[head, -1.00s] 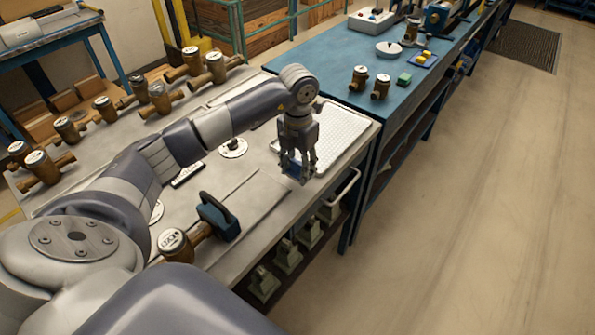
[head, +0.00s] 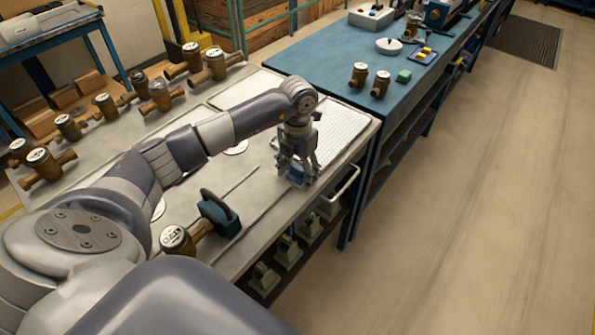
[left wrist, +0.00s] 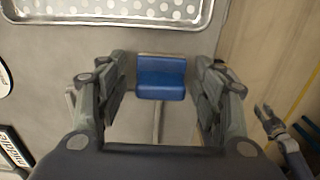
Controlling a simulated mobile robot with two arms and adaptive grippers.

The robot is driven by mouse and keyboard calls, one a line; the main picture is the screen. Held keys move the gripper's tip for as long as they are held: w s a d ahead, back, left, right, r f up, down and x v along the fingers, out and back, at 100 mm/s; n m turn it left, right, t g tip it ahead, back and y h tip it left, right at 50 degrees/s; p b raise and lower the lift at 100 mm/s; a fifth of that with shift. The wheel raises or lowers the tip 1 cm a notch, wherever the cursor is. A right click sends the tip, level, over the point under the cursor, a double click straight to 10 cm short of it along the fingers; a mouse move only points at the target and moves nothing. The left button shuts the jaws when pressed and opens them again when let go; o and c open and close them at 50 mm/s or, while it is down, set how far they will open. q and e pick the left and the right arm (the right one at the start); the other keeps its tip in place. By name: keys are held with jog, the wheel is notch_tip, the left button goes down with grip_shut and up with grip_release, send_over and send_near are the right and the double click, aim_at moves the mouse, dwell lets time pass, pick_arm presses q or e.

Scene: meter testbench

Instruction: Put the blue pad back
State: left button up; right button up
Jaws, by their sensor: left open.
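The blue pad (left wrist: 161,78) is a small blue block with a step across it, near the front edge of the grey bench (head: 265,175). In the head view the pad (head: 297,173) shows partly between the fingers of my left gripper (head: 298,178). My left gripper is open, pointing down over the pad. In the left wrist view its fingers (left wrist: 160,95) stand on both sides of the pad, with a gap on each side. What looks like my right gripper (left wrist: 268,118) shows small at the right of the wrist view, apart from the pad, its jaws unclear.
A perforated white tray (head: 335,135) lies just behind the gripper. A brass meter (head: 178,240) and a dark teal clamp-like piece (head: 220,215) stand to the left. Several brass meters line the bench's far side. A blue bench (head: 350,65) adjoins at the right.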

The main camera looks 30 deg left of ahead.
aim_at(298, 167)
pick_arm(q)
jog(key=shift+r, duration=0.3)
notch_tip(298, 167, up, 10)
jog(key=b, duration=0.3)
jog(key=shift+w+r, duration=0.1)
jog(key=shift+r, duration=0.8)
